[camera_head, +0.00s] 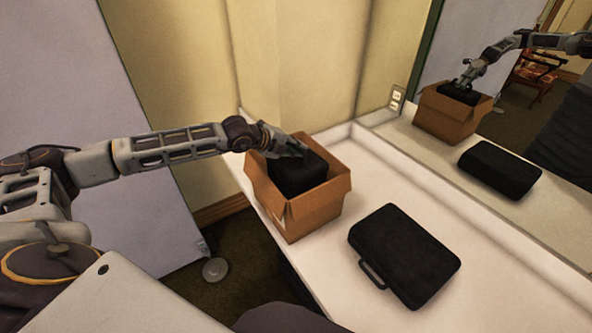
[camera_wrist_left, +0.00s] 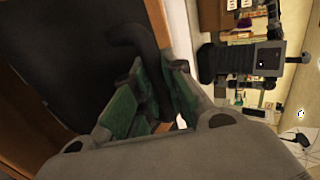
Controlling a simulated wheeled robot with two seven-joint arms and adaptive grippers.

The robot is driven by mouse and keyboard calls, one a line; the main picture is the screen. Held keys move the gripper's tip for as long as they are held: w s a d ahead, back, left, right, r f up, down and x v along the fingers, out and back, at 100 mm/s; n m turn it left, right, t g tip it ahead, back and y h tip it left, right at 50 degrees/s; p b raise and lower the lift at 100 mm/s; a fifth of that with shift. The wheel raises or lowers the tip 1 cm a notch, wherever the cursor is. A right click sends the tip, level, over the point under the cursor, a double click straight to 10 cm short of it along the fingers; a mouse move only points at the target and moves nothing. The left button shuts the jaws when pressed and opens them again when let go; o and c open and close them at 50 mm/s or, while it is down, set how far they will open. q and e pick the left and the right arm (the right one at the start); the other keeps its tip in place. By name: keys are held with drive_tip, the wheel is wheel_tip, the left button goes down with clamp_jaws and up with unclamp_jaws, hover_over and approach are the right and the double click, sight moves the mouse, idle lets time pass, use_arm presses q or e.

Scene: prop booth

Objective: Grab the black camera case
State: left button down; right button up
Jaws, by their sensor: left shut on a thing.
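The black camera case (camera_head: 299,178) is inside an open cardboard box (camera_head: 318,211) on the white counter, and its lower part is hidden by the box walls. My left gripper (camera_head: 291,150) reaches into the box top from the left and is shut on the case. In the left wrist view, the green-padded fingers (camera_wrist_left: 152,88) close around the case's dark curved handle (camera_wrist_left: 137,38). The case's broad black face (camera_wrist_left: 75,50) fills the left of that view. My right gripper is in neither view.
A second black case (camera_head: 405,255) with a handle lies flat on the white counter (camera_head: 500,285), right of the box. A mirror (camera_head: 555,215) behind the counter reflects the box, case and arm. A pale panel (camera_head: 75,100) stands at left.

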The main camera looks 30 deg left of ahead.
use_arm(q)
wheel_tip(320, 180, up, 28)
drive_tip(key=b, duration=0.2)
drive_tip(key=shift+b, duration=0.35)
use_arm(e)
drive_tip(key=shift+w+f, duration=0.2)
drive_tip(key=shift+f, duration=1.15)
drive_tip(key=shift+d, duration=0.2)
